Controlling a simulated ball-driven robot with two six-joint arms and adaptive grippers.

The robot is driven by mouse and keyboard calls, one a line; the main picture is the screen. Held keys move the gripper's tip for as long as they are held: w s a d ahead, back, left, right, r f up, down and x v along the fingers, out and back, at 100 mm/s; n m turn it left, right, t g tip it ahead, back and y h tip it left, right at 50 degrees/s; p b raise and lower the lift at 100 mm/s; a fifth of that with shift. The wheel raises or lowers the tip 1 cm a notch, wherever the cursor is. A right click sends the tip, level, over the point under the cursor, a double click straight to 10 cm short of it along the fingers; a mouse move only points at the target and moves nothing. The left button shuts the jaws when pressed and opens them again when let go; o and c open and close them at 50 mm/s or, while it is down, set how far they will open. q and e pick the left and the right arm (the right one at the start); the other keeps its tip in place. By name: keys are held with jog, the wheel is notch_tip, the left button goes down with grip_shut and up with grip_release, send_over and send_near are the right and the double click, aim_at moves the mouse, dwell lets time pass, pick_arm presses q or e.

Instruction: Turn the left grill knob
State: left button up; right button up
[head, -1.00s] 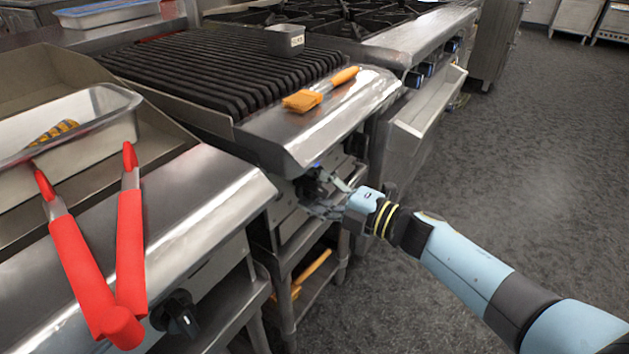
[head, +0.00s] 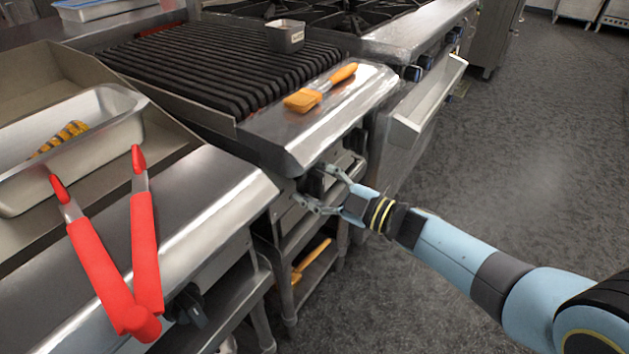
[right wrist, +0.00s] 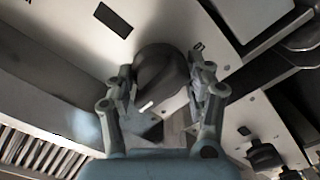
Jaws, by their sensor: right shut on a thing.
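The grill (head: 230,65) stands in the middle of the head view, with black ribbed grates and a steel front lip. In the right wrist view, a dark rounded grill knob (right wrist: 160,72) sits between my fingers. My right gripper (head: 319,188) is below the front lip at the grill's front panel, and it also shows in the right wrist view (right wrist: 163,98). Its two fingers are shut on the knob from both sides. The lip and fingers hide most of the knob in the head view. My left gripper is not in view.
An orange brush (head: 318,90) lies on the grill's front ledge, and a small metal container (head: 286,36) stands on the grates. Red-handled tongs (head: 110,270) rest on the left counter by a steel pan (head: 115,128). Open floor (head: 530,150) lies to the right.

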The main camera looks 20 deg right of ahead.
jog(key=shift+s+f, duration=0.15)
jog(key=shift+f, duration=0.1)
jog(key=o, duration=0.9)
jog(key=shift+c, duration=0.2)
jog(key=shift+o, duration=0.3)
jog(key=shift+r, duration=0.1)
jog(key=v, duration=1.2)
